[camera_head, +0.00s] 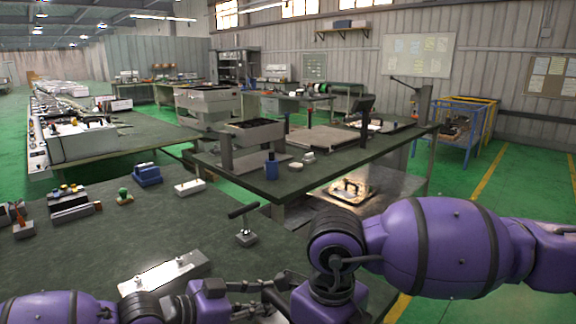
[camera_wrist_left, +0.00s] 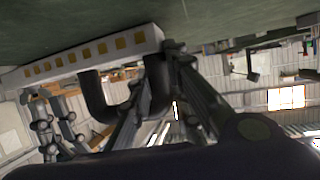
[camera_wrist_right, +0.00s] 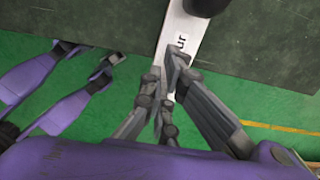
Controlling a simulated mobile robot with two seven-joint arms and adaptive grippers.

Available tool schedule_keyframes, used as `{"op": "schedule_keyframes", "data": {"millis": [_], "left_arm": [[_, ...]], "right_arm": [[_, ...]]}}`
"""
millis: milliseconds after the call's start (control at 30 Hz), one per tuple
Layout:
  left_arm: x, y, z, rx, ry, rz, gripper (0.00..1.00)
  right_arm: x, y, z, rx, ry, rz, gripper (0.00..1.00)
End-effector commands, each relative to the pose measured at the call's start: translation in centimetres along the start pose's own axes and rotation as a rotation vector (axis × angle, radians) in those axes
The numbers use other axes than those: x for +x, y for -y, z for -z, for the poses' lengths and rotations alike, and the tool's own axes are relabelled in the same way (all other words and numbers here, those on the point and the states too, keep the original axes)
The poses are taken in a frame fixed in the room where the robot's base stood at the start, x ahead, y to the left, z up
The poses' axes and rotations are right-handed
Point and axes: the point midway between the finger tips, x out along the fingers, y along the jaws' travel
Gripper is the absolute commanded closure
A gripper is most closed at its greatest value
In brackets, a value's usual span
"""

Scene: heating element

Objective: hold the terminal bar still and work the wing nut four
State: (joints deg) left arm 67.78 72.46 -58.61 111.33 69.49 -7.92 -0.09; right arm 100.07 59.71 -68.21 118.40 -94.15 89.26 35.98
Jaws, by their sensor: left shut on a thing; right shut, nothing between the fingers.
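The terminal bar is a pale bar (camera_wrist_left: 90,55) with a row of gold squares in the left wrist view. A black U-shaped handle (camera_wrist_left: 100,107) shows against it. My left gripper (camera_wrist_left: 172,55) is shut, apparently on the near prong of this handle; its fingers (camera_head: 268,287) point right in the head view. In the right wrist view a white bar (camera_wrist_right: 178,28) carries partly covered lettering ending in "ur", with a dark round knob (camera_wrist_right: 205,5) at the top edge. My right gripper (camera_wrist_right: 170,75) is shut and empty over the lettering. My right wrist hides this area in the head view. I cannot make out the wing nut.
A pale block with silver posts (camera_head: 165,274) lies on the near bench (camera_head: 90,255). A T-handled tool (camera_head: 244,225) stands behind my left gripper. Blue, white and green-knobbed items sit farther back. Another bench (camera_head: 330,170) stands beyond; green floor lies beside it.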

Motion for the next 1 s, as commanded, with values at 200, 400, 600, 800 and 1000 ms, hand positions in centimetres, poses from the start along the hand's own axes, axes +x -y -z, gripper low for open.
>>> {"op": "schedule_keyframes", "data": {"millis": [200,400,600,800,1000], "left_arm": [[0.02,-0.06,-0.05,-0.002,0.001,-0.001,1.0],[0.02,-0.06,-0.05,-0.002,0.001,-0.001,1.0],[0.01,-0.04,-0.06,-0.002,0.001,-0.001,1.0],[0.0,0.0,-0.06,-0.002,0.001,0.0,1.0],[0.0,0.03,-0.06,-0.002,0.001,0.0,1.0]], "right_arm": [[0.0,0.12,0.25,0.0,0.0,0.0,1.0],[-0.01,0.23,0.46,0.0,0.0,0.0,1.0],[-0.02,0.33,0.67,0.0,0.0,0.0,1.0],[0.01,0.32,0.71,0.0,-0.001,0.0,1.0],[0.03,0.34,0.72,0.0,-0.002,0.0,1.0]]}}
